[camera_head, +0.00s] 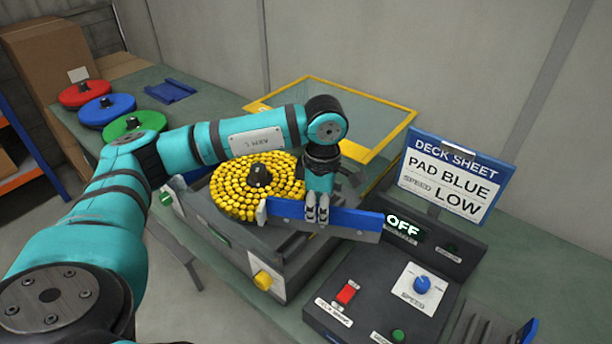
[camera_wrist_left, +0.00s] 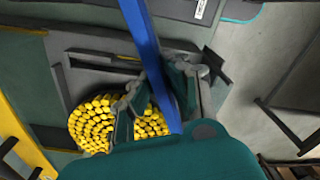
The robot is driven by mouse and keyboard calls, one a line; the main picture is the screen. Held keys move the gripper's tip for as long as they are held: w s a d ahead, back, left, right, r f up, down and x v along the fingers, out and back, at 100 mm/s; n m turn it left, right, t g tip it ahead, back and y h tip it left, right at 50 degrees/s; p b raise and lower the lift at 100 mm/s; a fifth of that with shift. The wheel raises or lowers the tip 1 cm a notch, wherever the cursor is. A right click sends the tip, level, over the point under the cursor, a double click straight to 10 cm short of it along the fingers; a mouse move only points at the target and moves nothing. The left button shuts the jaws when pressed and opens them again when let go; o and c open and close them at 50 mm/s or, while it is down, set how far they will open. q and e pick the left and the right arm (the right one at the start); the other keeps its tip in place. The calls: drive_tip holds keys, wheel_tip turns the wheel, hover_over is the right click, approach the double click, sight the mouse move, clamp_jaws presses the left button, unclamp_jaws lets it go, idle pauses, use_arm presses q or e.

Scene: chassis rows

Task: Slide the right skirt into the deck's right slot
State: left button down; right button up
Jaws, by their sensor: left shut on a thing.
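The skirt, a long blue bar (camera_head: 352,219), is held level across the right front of the grey deck (camera_head: 232,242). My left gripper (camera_head: 317,212) points down and is shut on the bar near its middle. The left wrist view shows the blue bar (camera_wrist_left: 143,32) between the two fingers (camera_wrist_left: 163,95). The bar lies close to the deck's right edge; whether it touches the deck or sits in the slot cannot be told. The right slot is hidden behind the bar and gripper. A pad of yellow bristles (camera_head: 232,190) sits on the deck. My right gripper is not in view.
Right of the deck stand a control box (camera_head: 375,310) with an OFF display (camera_head: 403,226) and a DECK SHEET sign (camera_head: 452,180). Behind is a yellow-framed clear panel (camera_head: 375,115). Red, blue and green discs (camera_head: 135,124) and a blue piece (camera_head: 170,91) lie at the left.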

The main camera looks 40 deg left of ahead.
use_arm(q)
drive_tip(key=w+a+n+p, duration=0.2)
drive_tip(key=w+a+n, duration=0.35)
drive_tip(key=n, duration=0.65)
drive_tip(key=shift+n, duration=0.3)
drive_tip(key=shift+s+a+f+b, duration=0.15)
drive_tip(key=shift+f+b, duration=0.35)
drive_tip(key=shift+f, duration=0.45)
drive_tip(key=shift+s+a+f+b, duration=0.15)
drive_tip(key=shift+f+b, duration=0.4)
drive_tip(key=shift+f, duration=0.45)
drive_tip(key=shift+s+a+f+b, duration=0.15)
drive_tip(key=shift+f+b, duration=0.35)
drive_tip(key=shift+f, duration=0.45)
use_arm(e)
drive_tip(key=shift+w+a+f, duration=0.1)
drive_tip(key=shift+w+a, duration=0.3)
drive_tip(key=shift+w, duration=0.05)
use_arm(q)
drive_tip(key=shift+f, duration=0.1)
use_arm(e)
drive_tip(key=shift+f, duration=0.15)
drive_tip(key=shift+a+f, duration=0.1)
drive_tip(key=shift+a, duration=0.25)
use_arm(q)
drive_tip(key=shift+f+b, duration=0.85)
drive_tip(key=shift+b, duration=0.1)
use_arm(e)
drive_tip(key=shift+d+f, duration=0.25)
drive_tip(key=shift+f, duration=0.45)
